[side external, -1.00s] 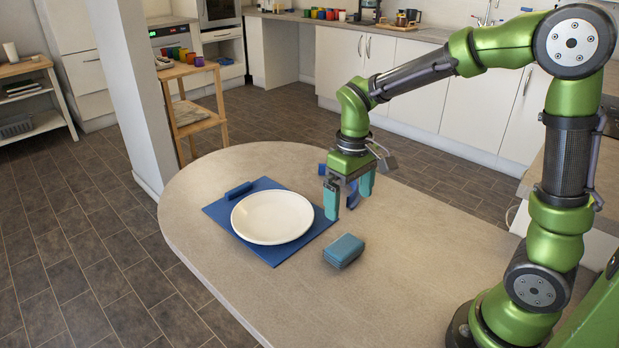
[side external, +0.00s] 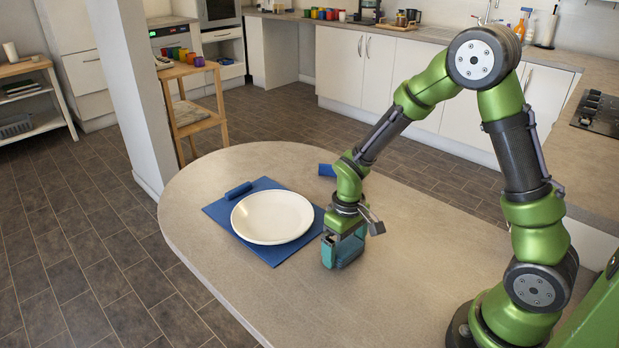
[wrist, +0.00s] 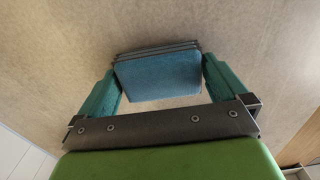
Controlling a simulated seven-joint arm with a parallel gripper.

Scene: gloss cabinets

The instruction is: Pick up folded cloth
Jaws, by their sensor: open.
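The folded cloth (side external: 347,254) is a small blue-teal stack of layers on the table, to the right of the plate. In the side view my gripper largely hides it. In the wrist view the folded cloth (wrist: 158,74) lies between my two teal fingers, with its layered edge at the top. My gripper (side external: 343,256) is down at the cloth, with its fingers low around it. In the wrist view my gripper (wrist: 160,75) is open, with one finger on each side. Its right finger looks very close to the cloth; I cannot tell whether it touches.
A white plate (side external: 272,217) sits on a blue mat (side external: 221,213), left of my gripper. A rolled blue item (side external: 238,190) lies at the mat's far edge. Another blue item (side external: 327,170) lies behind my arm. The table (side external: 330,310) is clear in front.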

